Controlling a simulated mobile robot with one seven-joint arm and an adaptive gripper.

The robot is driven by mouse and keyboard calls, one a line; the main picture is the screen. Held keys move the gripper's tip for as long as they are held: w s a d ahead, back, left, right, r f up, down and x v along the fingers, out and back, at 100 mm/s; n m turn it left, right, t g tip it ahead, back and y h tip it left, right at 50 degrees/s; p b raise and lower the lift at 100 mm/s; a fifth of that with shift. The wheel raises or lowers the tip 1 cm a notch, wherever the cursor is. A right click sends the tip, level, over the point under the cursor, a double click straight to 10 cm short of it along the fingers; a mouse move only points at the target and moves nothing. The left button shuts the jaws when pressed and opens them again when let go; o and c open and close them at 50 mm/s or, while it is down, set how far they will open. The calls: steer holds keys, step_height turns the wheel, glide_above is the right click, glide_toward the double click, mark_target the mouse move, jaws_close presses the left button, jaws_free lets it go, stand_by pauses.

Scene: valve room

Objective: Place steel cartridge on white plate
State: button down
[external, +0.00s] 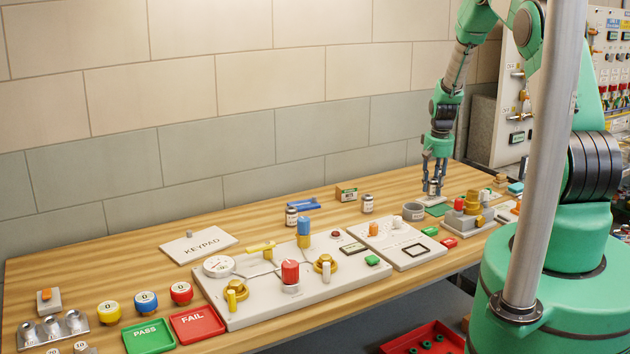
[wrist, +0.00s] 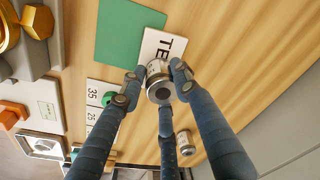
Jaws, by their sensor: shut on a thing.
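A steel cartridge (wrist: 158,82), a short metal can with a dark round centre in its end, is between the fingertips of my gripper (wrist: 155,86) in the wrist view. My gripper (external: 434,185) is shut on it near the back right of the table, and the cartridge shows small between the fingers in the external view. A white plate (wrist: 154,46) with black letters, partly hidden, lies right by the held cartridge. The plate also shows below my gripper in the external view (external: 427,201). I cannot tell whether the cartridge touches the plate.
A green square (wrist: 128,30) adjoins the white plate. Another small can (wrist: 185,142) stands near my fingers. A grey ring-shaped cup (external: 413,211) and a brass-topped fixture (external: 468,212) stand close by. Bare wood (external: 400,184) lies left of my gripper.

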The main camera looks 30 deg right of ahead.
mark_target(435, 181)
steer(key=shift+f+b, duration=0.45)
steer(key=shift+f, duration=0.1)
steer(key=c, duration=1.3)
jaws_free()
steer(key=shift+r, duration=0.2)
steer(key=shift+r+p, duration=0.35)
steer(key=shift+r, duration=0.5)
steer(key=r, duration=0.7)
steer(key=s+r, duration=0.1)
steer(key=r, duration=0.3)
steer(key=shift+s+a+b, duration=0.1)
steer(key=shift+a+b, duration=0.1)
steer(key=shift+b, duration=0.2)
